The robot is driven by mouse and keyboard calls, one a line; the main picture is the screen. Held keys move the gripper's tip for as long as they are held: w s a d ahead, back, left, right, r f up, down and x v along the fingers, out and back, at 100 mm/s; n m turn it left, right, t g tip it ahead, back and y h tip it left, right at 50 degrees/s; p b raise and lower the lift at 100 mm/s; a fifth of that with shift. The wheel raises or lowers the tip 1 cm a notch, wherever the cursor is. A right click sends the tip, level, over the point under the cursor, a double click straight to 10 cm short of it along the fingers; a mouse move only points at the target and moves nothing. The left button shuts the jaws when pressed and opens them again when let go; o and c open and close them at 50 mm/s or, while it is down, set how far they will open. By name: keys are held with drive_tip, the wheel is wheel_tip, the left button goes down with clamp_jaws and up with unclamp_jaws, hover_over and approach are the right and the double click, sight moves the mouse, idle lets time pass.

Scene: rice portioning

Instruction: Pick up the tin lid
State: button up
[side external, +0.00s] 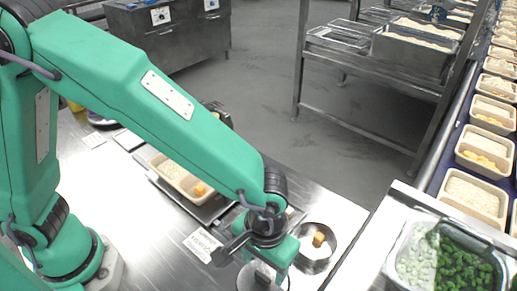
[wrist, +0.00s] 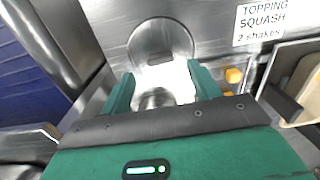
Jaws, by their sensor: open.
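The tin lid, a round grey metal disc (side external: 257,279), lies near the bottom edge of the side view, partly hidden by my gripper (side external: 272,262). In the wrist view the lid (wrist: 158,36) is just beyond my gripper (wrist: 163,75). The green fingers are apart, with a bright patch and a dark grey shape between them. The fingers are near the lid; I cannot tell whether they touch anything. An open round tin (side external: 328,261) stands to the right of my gripper in the side view, with an orange-brown piece inside.
A cream tray (side external: 160,168) with pale food and an orange cube stands behind my gripper. A "TOPPING SQUASH" label (side external: 203,245) lies to the left.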

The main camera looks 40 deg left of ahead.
sight(263, 276)
drive_tip(key=shift+f, duration=2.1)
drive_tip(key=c, duration=1.1)
drive_tip(key=shift+r, duration=0.1)
wheel_tip(263, 276, up, 10)
drive_tip(key=shift+w, duration=0.15)
